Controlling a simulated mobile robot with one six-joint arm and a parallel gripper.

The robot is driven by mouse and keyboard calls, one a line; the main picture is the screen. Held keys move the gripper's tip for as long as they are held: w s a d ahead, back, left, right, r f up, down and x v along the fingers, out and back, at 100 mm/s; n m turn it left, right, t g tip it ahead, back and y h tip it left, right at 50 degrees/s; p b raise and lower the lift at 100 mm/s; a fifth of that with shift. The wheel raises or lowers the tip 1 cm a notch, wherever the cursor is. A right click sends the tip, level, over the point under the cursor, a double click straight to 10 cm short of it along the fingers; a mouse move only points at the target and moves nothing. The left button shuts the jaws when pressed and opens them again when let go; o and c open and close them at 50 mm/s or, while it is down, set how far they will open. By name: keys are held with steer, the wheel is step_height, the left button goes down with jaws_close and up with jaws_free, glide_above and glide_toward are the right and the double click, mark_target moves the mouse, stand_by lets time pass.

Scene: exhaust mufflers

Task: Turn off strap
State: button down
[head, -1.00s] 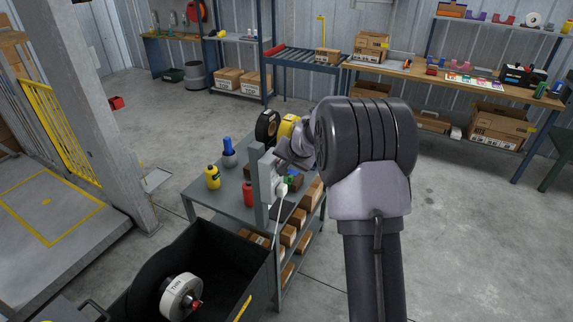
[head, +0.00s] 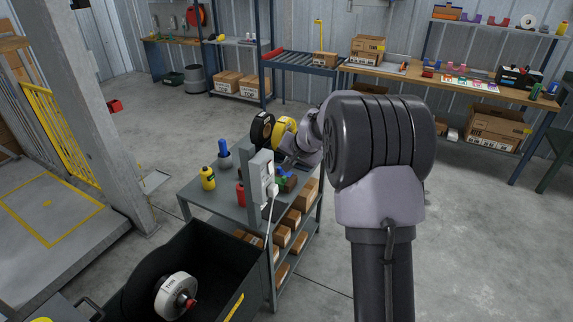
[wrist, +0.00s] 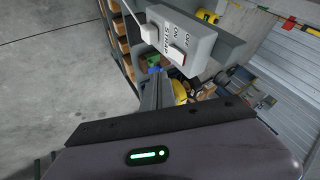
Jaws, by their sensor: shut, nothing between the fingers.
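The strap switch box (head: 260,172) is a grey box on an upright post at the near edge of the cart. In the wrist view the box (wrist: 190,35) carries the words OFF, ON and STRAP. A rocker switch (wrist: 177,56) with some red on it is on its face; I cannot tell which way it is set. A white plug (head: 272,190) with a cable sits low on the box in the head view. My gripper (wrist: 157,82) is shut and empty, its fingers pointing toward the box and appearing apart from it. In the head view the fingertips are too small to make out.
The grey cart (head: 207,195) bears a yellow bottle (head: 208,179), a blue-topped bottle (head: 225,156), a red bottle (head: 240,194) and tape rolls. A black bin (head: 225,255) holding a white roll (head: 176,295) stands in front. The floor at right is clear.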

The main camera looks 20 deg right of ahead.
steer(key=s+a+r+p, duration=0.1)
steer(key=s+r, duration=0.2)
steer(key=r, duration=0.4)
steer(key=shift+a+r+p, duration=0.2)
steer(key=shift+a+p, duration=0.2)
steer(key=shift+s, duration=0.1)
steer(key=s+a+r+n+g+y+b, duration=0.1)
steer(key=s+a+r+n+b, duration=0.1)
steer(key=s+a, duration=0.85)
steer(key=s+a+r+n+y+b, duration=0.1)
steer(key=s+a+r+b, duration=0.15)
steer(key=s+a, duration=0.8)
steer(key=s+f, duration=0.2)
steer(key=s, duration=0.5)
steer(key=s+f+n+g+b, duration=0.1)
steer(key=s+f, duration=0.2)
steer(key=s, duration=0.5)
steer(key=shift+d+f+n+b, duration=0.2)
steer(key=shift+f+n+b, duration=0.1)
steer(key=shift+f, duration=0.05)
